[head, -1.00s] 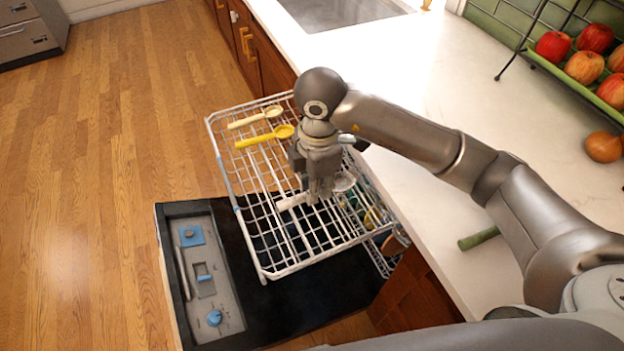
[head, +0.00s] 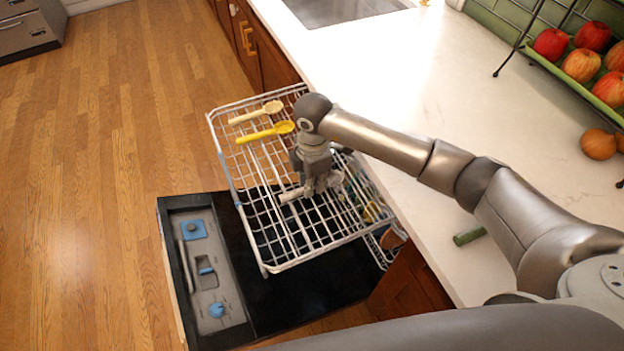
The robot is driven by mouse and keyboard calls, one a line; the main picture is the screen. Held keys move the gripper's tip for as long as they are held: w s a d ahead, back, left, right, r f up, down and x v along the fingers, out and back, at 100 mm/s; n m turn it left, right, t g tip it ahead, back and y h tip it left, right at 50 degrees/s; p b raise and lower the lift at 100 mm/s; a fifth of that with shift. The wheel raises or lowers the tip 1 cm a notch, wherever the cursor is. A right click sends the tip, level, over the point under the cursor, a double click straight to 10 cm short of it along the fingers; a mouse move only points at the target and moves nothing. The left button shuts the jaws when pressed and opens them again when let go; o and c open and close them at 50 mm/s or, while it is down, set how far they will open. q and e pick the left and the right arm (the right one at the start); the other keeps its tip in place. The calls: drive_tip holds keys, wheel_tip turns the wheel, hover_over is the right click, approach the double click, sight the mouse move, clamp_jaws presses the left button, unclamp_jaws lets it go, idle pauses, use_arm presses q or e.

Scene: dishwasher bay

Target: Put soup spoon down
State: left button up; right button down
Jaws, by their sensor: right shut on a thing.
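My right gripper (head: 313,189) points down over the dishwasher's pulled-out white wire rack (head: 262,268). It is shut on a white soup spoon (head: 290,195). The spoon lies roughly level, with its handle out to the left of the fingers and its bowl to the right, partly hidden by the gripper. It is at or just above the rack wires; I cannot tell whether it touches them. My left gripper is out of view.
A yellow spoon (head: 262,134) and a cream spoon (head: 252,115) lie on the rack's far part. The open dishwasher door (head: 300,292) is below. The white counter (head: 430,100) runs along the right, with a green cylindrical object (head: 469,236) and a fruit rack (head: 560,72).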

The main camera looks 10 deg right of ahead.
drive_tip(key=shift+f, duration=0.2)
drive_tip(key=c, duration=1.4)
unclamp_jaws()
drive_tip(key=shift+r, duration=0.1)
drive_tip(key=shift+r, duration=0.55)
wheel_tip(320, 180, up, 11)
drive_tip(key=shift+d+r+b, duration=0.1)
drive_tip(key=shift+b, duration=0.85)
